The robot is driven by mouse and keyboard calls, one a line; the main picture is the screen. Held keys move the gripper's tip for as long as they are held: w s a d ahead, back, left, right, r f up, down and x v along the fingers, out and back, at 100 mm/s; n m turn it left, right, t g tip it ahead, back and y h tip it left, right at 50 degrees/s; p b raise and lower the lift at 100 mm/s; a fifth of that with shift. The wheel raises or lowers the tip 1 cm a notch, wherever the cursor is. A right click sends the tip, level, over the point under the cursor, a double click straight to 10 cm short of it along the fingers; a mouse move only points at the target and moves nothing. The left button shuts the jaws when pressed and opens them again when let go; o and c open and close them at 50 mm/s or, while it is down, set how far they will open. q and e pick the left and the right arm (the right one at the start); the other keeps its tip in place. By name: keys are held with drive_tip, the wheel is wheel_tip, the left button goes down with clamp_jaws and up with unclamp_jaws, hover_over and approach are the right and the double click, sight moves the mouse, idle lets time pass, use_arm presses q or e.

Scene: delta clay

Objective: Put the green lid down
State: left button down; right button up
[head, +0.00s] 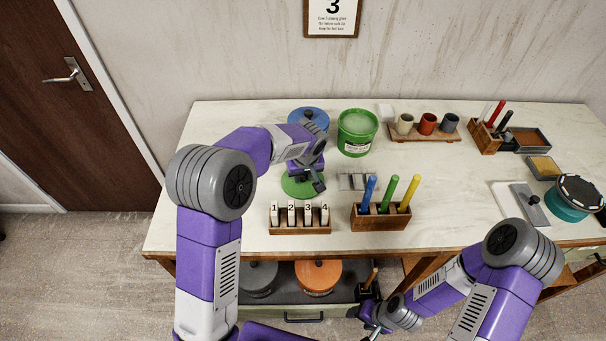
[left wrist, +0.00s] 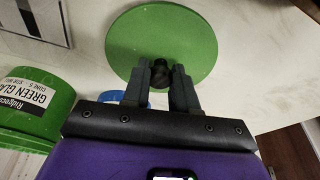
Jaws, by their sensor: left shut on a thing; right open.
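The green lid (head: 293,190) is a flat round disc with a dark knob. It is at or just above the pale tabletop (head: 240,130), left of the small grey blocks. I cannot tell whether it touches the table. My left gripper (head: 314,183) is shut on the lid's knob; the left wrist view shows the fingers on either side of it and the green disc (left wrist: 190,35) beyond. The green bucket (head: 357,140) stands behind and to the right, its top uncovered with pale green inside. My right gripper (head: 374,325) is low in front of the table, open.
A blue lid or tub (head: 308,115) is behind my left arm. A numbered card rack (head: 300,228) and a wooden pen block (head: 380,218) stand along the front edge. Grey blocks (head: 356,181) lie just right of the lid. Cups (head: 427,124) stand at the back.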

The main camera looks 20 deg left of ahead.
sight(306, 190)
use_arm(q)
drive_tip(key=c, duration=0.9)
unclamp_jaws()
drive_tip(key=shift+f, duration=0.1)
drive_tip(key=shift+r, duration=0.25)
drive_tip(key=p+v, duration=0.2)
drive_tip(key=v, duration=1)
drive_tip(key=shift+p, duration=0.4)
